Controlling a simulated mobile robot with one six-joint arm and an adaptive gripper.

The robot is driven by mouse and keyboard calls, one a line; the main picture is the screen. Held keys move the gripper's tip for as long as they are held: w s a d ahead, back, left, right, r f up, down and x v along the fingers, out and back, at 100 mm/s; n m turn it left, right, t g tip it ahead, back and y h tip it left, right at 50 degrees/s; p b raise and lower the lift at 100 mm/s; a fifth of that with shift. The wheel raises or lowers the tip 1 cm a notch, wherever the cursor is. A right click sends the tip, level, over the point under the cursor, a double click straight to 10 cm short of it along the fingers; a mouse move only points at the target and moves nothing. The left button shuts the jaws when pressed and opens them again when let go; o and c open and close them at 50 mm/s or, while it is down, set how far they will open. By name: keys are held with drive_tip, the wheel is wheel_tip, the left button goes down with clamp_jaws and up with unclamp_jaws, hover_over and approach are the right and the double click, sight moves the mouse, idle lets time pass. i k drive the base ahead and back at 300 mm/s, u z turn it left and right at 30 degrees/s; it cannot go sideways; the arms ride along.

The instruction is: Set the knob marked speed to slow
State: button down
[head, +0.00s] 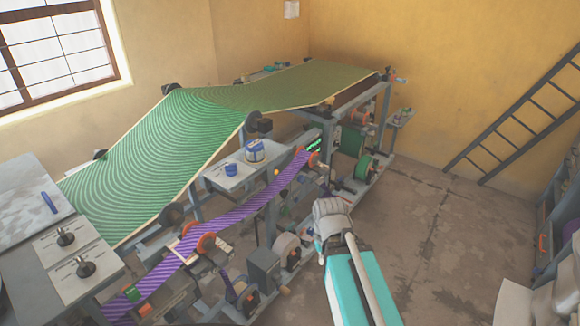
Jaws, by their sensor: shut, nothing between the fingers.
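Two black knobs stand on pale plates at the lower left: one farther back (66,238) and one nearer (85,268). Their markings are too small to read, so I cannot tell which is speed or where either is set. My arm rises from the bottom right of centre, with a turquoise link and a grey joint. It is well to the right of both knobs, across the machine. My gripper's fingers do not show; they seem hidden behind the arm.
A large machine carries a green striped web (190,125) and a purple striped web (255,210) over rollers. A grey side table (228,181) holds a blue-banded can (254,151). Bare floor (430,240) lies right of the machine. A ladder (515,125) leans at the right.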

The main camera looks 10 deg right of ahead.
sight(301, 179)
drive_tip(key=k, duration=1.35)
drive_tip(key=z, duration=0.2)
drive_tip(key=i, duration=0.45)
drive_tip(key=z, duration=0.6)
drive_tip(key=i, duration=1.65)
drive_tip(key=u, duration=0.6)
